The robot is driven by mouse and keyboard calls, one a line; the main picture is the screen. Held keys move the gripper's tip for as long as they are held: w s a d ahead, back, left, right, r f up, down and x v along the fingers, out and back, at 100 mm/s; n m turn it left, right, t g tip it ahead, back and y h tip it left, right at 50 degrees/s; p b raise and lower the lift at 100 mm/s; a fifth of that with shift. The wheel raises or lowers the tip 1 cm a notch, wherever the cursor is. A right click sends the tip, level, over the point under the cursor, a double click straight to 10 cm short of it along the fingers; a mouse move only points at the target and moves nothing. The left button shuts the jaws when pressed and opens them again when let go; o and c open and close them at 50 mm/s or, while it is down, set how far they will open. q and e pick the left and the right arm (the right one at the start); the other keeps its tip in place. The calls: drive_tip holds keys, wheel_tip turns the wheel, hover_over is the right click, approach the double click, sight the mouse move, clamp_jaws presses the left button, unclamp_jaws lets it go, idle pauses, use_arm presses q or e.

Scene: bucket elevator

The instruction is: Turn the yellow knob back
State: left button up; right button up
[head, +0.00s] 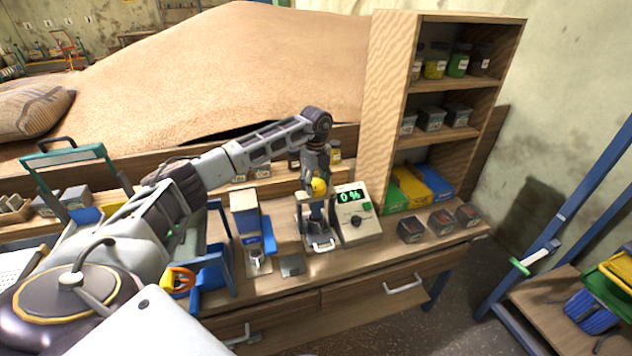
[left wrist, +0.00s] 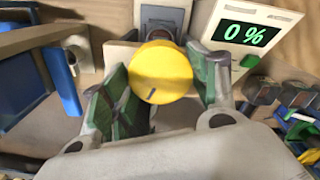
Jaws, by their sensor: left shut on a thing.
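The yellow knob (head: 319,187) sits on top of a small metal device (head: 318,236) on the workbench. In the left wrist view the round yellow knob (left wrist: 161,72) faces the camera and has a short dark mark near its lower edge. My left gripper (head: 318,178) comes down on it from above. In the left wrist view its green-padded fingers (left wrist: 160,88) stand on both sides of the knob, shut on it. The contact behind the knob is hidden. My right gripper is not in view.
A meter (head: 356,216) reading "0 %" stands just right of the device. A blue and grey unit (head: 248,218) stands to the left. Several dark boxes (head: 411,229) line the bench at right, below a wooden shelf (head: 392,105). A grain heap (head: 220,75) lies behind.

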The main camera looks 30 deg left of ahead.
sight(316, 184)
use_arm(q)
drive_tip(key=shift+r+n+p, duration=0.1)
drive_tip(key=shift+n+p, duration=0.3)
drive_tip(key=shift+n, duration=1.8)
drive_tip(key=o, duration=1)
drive_tip(key=shift+r, duration=5.9)
